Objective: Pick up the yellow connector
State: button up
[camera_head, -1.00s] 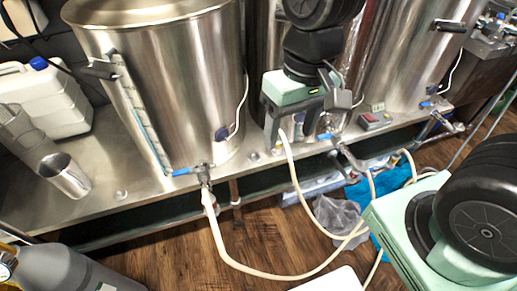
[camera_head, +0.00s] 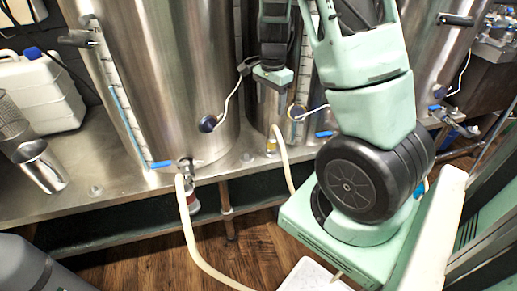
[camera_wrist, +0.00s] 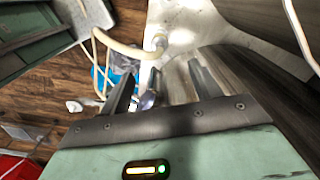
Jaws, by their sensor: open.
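A small yellow connector (camera_head: 271,147) sits on the steel bench at the upper end of a cream hose, in front of the middle steel vessel. My gripper (camera_head: 272,75) is above it in the head view, apart from it, against the vessels. I cannot pick out the yellow connector in the wrist view.
Large steel vessels (camera_head: 160,80) with blue-handled valves stand on the bench (camera_head: 115,190). A cream hose (camera_head: 195,245) hangs from the left valve to the wooden floor. A white jug (camera_head: 40,92) and a steel cup (camera_head: 40,167) stand at the left.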

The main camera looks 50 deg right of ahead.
aim_at(270, 134)
notch_tip(270, 134, down, 12)
jog(key=b, duration=0.4)
jog(key=f+b, duration=0.1)
jog(key=f, duration=0.1)
jog(key=f+b, duration=0.1)
jog(key=f, duration=0.2)
jog(key=shift+s+d+f, duration=0.15)
jog(key=shift+d+f, duration=0.05)
jog(key=shift+r, duration=0.1)
jog(key=c, duration=1.2)
